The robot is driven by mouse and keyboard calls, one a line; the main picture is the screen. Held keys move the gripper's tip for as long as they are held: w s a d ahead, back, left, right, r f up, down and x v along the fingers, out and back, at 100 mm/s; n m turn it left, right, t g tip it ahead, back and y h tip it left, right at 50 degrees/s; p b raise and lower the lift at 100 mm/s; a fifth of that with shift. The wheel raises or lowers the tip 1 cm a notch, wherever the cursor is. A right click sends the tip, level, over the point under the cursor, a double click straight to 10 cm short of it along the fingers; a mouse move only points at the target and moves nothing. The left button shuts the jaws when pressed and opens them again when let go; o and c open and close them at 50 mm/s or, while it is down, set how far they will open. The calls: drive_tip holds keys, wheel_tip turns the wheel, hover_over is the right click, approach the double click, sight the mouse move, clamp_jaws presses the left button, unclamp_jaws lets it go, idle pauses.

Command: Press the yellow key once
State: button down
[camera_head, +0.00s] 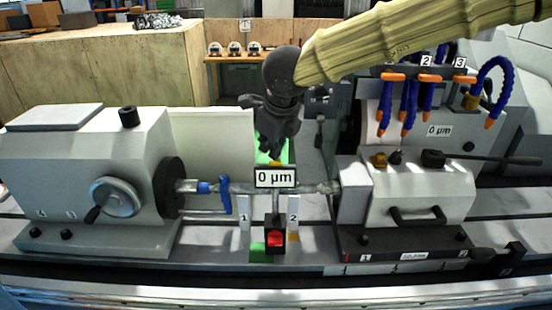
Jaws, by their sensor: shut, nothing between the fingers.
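A small yellow patch (293,237) shows beside the white label 2, right of a dark box with a red face (274,239). It may be the yellow key, but it is too small to be sure. Another small yellow spot (276,163) shows just under my fingertips, against a green surface (284,150). My gripper (274,157) is dark, points down and is shut and empty. It hangs at the middle of the machine, just above the "0 µm" display (274,178). I cannot tell whether its tips touch anything.
The grey headstock (80,170) with its handwheel stands at the left. The tailstock unit (415,195) stands at the right, below blue hoses (408,105) with orange tips. A horizontal shaft (255,188) spans between them. A green patch (258,252) lies left of the red-faced box.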

drive_tip(key=shift+w+r+p, duration=0.3)
drive_tip(key=shift+r+p, duration=0.45)
drive_tip(key=shift+p, duration=0.2)
drive_tip(key=r+p, duration=0.1)
drive_tip(key=w+r+p, duration=0.1)
drive_tip(key=r+p, duration=0.1)
drive_tip(key=w+r+p, duration=0.1)
drive_tip(key=p, duration=0.1)
drive_tip(key=shift+r, duration=0.3)
drive_tip(key=shift+d, duration=0.1)
idle(0.6)
